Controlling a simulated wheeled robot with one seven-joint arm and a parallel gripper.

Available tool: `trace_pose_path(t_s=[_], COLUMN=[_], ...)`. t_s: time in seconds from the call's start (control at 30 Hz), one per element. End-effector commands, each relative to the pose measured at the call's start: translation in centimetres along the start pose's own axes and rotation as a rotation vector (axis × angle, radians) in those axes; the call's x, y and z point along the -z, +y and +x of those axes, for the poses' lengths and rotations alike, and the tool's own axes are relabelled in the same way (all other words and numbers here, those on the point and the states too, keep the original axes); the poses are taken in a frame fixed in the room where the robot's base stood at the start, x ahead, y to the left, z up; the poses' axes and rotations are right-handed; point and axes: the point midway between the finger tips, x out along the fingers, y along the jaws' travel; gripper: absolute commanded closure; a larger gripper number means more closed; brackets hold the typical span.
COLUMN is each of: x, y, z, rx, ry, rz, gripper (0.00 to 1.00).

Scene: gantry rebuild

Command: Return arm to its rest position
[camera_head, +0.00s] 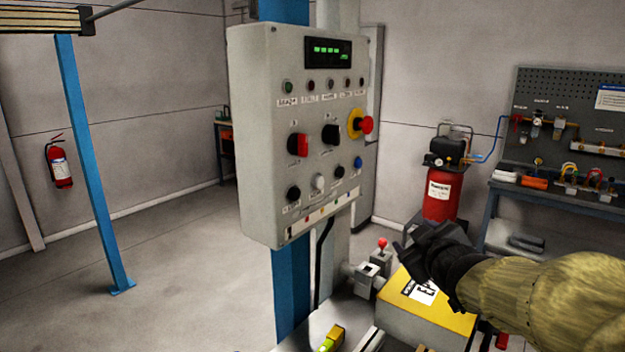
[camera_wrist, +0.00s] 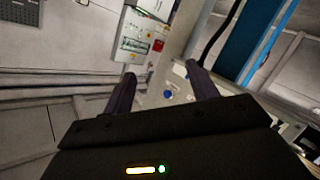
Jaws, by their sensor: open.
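My gripper (camera_head: 418,245) is at the right of centre in the head view, at the end of my sleeved arm. It is in front of and above a yellow box (camera_head: 425,318) with a black and white label, and it looks empty. In the wrist view its two dark fingers (camera_wrist: 160,92) stand apart with nothing between them. A grey control panel (camera_head: 255,150) stands to the left of my gripper, with a green display, knobs and a red emergency button on a yellow base. My gripper is apart from the panel.
A small lever with a red knob (camera_head: 382,243) stands just left of my gripper. A red compressor (camera_head: 441,195) and a workbench with pegboard (camera_head: 560,95) are behind. A blue post (camera_head: 88,165) and fire extinguisher (camera_head: 59,165) are at left. The floor at left is clear.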

Motion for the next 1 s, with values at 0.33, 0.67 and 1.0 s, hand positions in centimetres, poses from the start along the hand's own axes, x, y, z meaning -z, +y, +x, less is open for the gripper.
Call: trace_pose_path(t_s=[0.33,0.67,1.0], x=[-14.7,-18.5,-18.4], y=[-13.6,-20.1,-20.0], z=[-6.1,-12.8,-12.7], rx=[0.185,0.288,0.286], ry=[-0.735,-1.075,-1.070], rz=[0.434,0.594,0.593], gripper=[0.42,0.42,0.42])
